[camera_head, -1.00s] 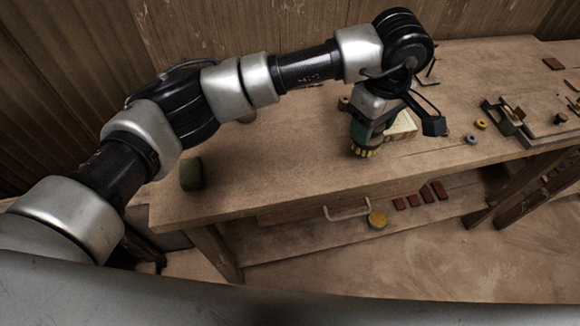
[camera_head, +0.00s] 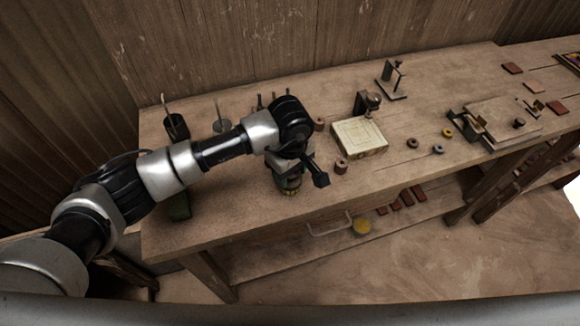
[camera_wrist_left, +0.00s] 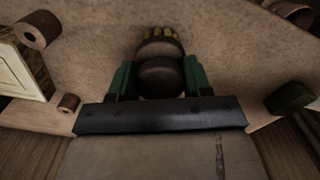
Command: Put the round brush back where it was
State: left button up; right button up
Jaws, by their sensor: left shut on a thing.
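The round brush has a dark rounded handle and yellow bristles. It is in my left gripper (camera_head: 290,180), which is shut on it. In the head view, the brush's bristle end (camera_head: 292,190) points down over the front left part of the workbench; I cannot tell whether it touches the top. In the left wrist view, the brush's dark body (camera_wrist_left: 160,70) sits between the green fingers of the gripper (camera_wrist_left: 158,80), with bristles at the far end. My right gripper is not in view.
A green block (camera_head: 180,207) sits left of the gripper, near the bench's left end. A cream block (camera_head: 360,137) and a small brown roll (camera_head: 341,166) lie to the right. Several rings and a press frame (camera_head: 500,122) stand farther right. Bench top between is clear.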

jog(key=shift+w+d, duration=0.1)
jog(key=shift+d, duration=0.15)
pick_arm(q)
jog(key=shift+f+b, duration=0.2)
jog(key=shift+b, duration=0.15)
jog(key=o, duration=0.9)
jog(key=shift+r, duration=0.1)
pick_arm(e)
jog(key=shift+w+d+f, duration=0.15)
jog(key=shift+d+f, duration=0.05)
pick_arm(q)
jog(key=shift+r, duration=0.3)
notch_tip(320, 180, up, 12)
jog(key=b, duration=0.3)
jog(key=shift+f, duration=0.15)
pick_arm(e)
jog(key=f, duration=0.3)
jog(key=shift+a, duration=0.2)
